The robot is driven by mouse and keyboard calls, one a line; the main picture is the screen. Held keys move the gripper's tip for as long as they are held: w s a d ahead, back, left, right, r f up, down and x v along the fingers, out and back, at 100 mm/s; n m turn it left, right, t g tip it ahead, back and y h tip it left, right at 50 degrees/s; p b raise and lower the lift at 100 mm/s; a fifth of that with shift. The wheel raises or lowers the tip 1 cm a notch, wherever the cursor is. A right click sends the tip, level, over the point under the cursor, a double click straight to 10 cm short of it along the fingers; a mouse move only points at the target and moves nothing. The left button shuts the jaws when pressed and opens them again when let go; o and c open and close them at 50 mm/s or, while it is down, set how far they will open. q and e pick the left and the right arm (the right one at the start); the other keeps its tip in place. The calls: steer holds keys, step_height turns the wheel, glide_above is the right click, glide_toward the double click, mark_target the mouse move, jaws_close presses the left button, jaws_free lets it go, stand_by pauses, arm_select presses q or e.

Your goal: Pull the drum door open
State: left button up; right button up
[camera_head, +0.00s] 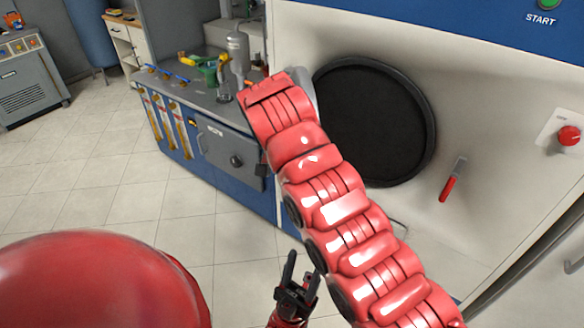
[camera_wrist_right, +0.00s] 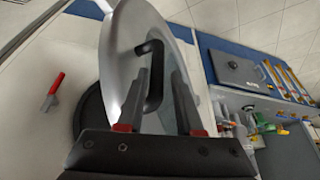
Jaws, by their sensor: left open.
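The round grey drum door (camera_wrist_right: 128,38) stands swung out from the machine front in the right wrist view. Its black bar handle (camera_wrist_right: 155,85) lies between the two fingers of my right gripper (camera_wrist_right: 160,85); a gap shows beside the handle, so the fingers look open around it. In the head view the dark round drum opening (camera_head: 385,125) is uncovered, and a grey sliver of the door (camera_head: 305,84) shows behind my red right arm, which hides the rest and my right gripper. My left gripper (camera_head: 290,272) is open and empty, low over the floor.
A red-handled lever (camera_head: 450,187) and a red knob (camera_head: 569,135) are right of the opening. A blue cabinet with a cluttered grey top (camera_head: 195,95) stands left of the machine. The tiled floor (camera_head: 120,185) at left is clear.

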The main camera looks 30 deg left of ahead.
steer(key=a+p+v, duration=0.2)
steer(key=p+v, duration=0.3)
steer(key=v, duration=1)
steer(key=shift+a, duration=0.2)
stand_by(0.5)
steer(key=shift+r, duration=0.1)
steer(key=shift+c, duration=0.2)
